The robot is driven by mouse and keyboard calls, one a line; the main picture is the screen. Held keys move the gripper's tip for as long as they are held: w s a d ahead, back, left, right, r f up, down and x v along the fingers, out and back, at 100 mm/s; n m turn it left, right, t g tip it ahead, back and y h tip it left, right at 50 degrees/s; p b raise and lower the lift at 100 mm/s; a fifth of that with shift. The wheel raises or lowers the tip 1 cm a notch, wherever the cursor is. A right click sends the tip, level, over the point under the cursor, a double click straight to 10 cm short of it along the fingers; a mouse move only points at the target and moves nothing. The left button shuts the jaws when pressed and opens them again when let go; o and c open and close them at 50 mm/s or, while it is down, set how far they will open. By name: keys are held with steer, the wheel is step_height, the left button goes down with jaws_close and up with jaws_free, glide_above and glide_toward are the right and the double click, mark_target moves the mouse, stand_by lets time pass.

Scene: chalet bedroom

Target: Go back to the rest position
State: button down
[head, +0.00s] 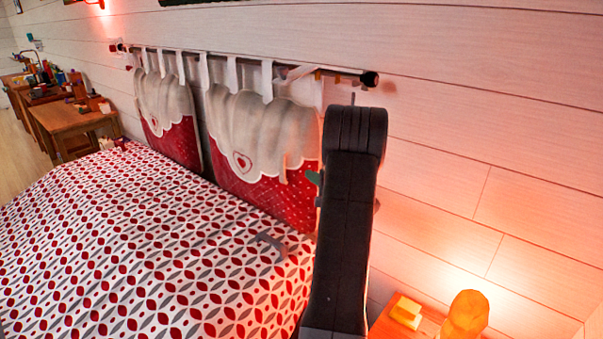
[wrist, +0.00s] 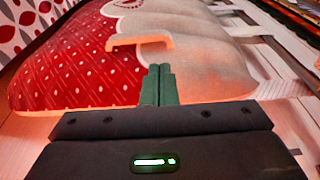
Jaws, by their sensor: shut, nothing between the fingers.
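My gripper (wrist: 158,84) shows in the wrist view as two green fingers pressed together, with nothing between them. It points at the red and white headboard cushion (wrist: 80,75); I cannot tell the distance. In the head view my dark arm stands upright in front of the wall, right of the cushion (head: 262,195). The arm hides most of my gripper there; only a bit of green shows at the arm's left edge.
The bed (head: 130,240) with a patterned cover fills the left. A grey angular piece (head: 270,242) lies on it. A glowing lamp (head: 466,314) and yellow block (head: 406,312) stand at lower right. A curtain rod (head: 300,66) runs along the wall. A wooden desk (head: 75,118) stands far left.

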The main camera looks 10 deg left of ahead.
mark_target(283, 159)
steer(key=shift+v, duration=0.8)
steer(key=shift+w+a, duration=0.1)
steer(key=p+x, duration=0.2)
steer(key=x, duration=1.1)
steer(key=shift+a, duration=0.1)
steer(key=d, duration=0.1)
steer(key=s+d, duration=0.1)
steer(key=shift+s+d+b, duration=0.25)
steer(key=shift+d+b, duration=0.05)
steer(key=shift+b, duration=0.1)
